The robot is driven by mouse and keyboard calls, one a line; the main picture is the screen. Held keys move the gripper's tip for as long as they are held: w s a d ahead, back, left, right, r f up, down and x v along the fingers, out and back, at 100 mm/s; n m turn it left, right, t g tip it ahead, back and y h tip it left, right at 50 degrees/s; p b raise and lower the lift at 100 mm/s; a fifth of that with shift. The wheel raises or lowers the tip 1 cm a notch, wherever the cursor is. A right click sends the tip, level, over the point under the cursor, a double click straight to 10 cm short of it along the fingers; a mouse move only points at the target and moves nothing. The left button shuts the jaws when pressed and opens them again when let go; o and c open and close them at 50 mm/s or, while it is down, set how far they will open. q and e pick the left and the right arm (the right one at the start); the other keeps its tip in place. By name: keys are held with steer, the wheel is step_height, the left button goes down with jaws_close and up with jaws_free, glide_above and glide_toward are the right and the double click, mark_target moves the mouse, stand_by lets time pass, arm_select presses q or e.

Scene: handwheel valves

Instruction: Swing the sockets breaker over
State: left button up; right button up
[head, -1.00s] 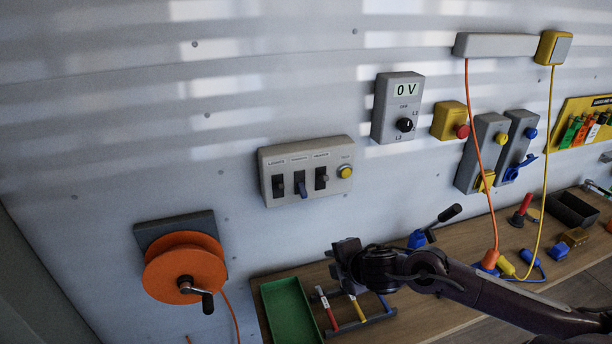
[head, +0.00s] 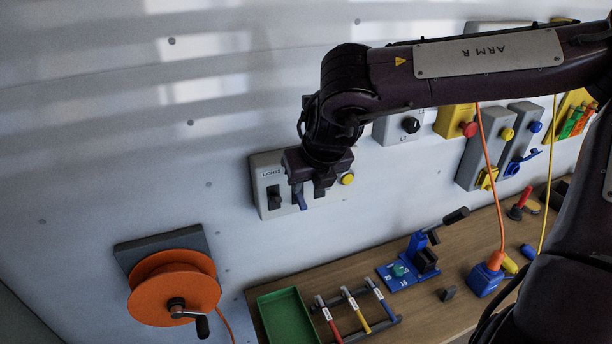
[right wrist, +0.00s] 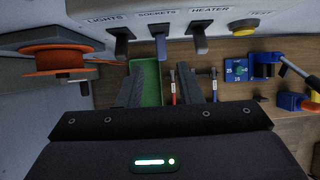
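The breaker box (head: 266,205) is a grey panel on the wall, with its LIGHTS switch (head: 274,198) in clear view. The sockets breaker has a blue-grey lever (head: 301,201) and is the middle of three; its lever also shows in the right wrist view (right wrist: 160,46), under the SOCKETS label. My right gripper (head: 309,190) is in front of the box and hides much of its middle. In the right wrist view its two fingers (right wrist: 167,85) are apart with nothing between them, and the sockets lever lies ahead, roughly in line with the gap. My left gripper is not in view.
The heater lever (right wrist: 199,38) and the yellow test button (right wrist: 244,24) are right of the sockets lever. An orange reel (head: 172,288) hangs lower left. Below, the bench carries a green tray (head: 286,318) and a tool rack (head: 384,325). Orange and yellow cables hang at the right.

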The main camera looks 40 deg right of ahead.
mark_target(302, 200)
steer(key=b+x, duration=0.3)
steer(key=x, duration=0.5)
steer(key=shift+d+f+b, duration=0.1)
steer(key=shift+f+b, duration=0.1)
steer(key=shift+b, duration=0.2)
steer(key=shift+r, duration=0.1)
steer(key=shift+b, duration=0.45)
steer(key=c, duration=0.7)
